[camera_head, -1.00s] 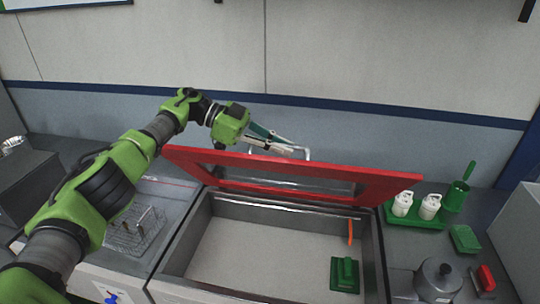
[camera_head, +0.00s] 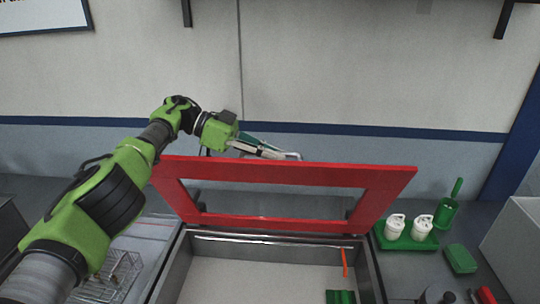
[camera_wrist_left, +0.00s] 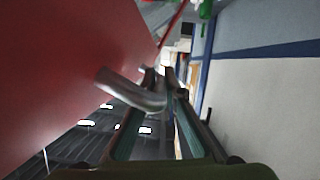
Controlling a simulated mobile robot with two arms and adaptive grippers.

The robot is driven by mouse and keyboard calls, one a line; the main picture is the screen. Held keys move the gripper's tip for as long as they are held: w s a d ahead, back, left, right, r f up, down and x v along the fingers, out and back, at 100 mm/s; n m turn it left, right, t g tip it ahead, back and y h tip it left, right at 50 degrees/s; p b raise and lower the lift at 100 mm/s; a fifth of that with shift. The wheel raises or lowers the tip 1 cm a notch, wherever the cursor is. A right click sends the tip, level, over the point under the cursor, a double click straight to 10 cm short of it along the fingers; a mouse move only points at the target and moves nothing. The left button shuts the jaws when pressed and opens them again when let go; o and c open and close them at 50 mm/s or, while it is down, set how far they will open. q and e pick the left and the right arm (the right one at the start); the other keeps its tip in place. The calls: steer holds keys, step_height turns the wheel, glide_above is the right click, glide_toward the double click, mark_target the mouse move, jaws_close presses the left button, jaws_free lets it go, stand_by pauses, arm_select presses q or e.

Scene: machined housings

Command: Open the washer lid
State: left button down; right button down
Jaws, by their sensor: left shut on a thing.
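The washer lid (camera_head: 285,171) is a red frame with a clear window, raised steeply above the washer basin (camera_head: 177,268) at its back edge. Its red face also fills the left of the left wrist view (camera_wrist_left: 70,60). My left gripper (camera_head: 285,155) is at the lid's upper edge, shut on the metal lid handle (camera_wrist_left: 130,91). In the left wrist view, the bent handle runs between the two fingers. In the head view the lid's top edge hides most of the handle. My right gripper is not in view.
A wire basket (camera_head: 112,280) is at left. The wall is close behind the lid.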

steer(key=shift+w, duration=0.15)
arm_select(q)
steer(key=c, duration=2.1)
jaws_free()
steer(key=shift+c, duration=0.2)
steer(key=shift+w, duration=0.1)
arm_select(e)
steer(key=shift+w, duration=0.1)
arm_select(q)
steer(key=shift+a+f, duration=0.1)
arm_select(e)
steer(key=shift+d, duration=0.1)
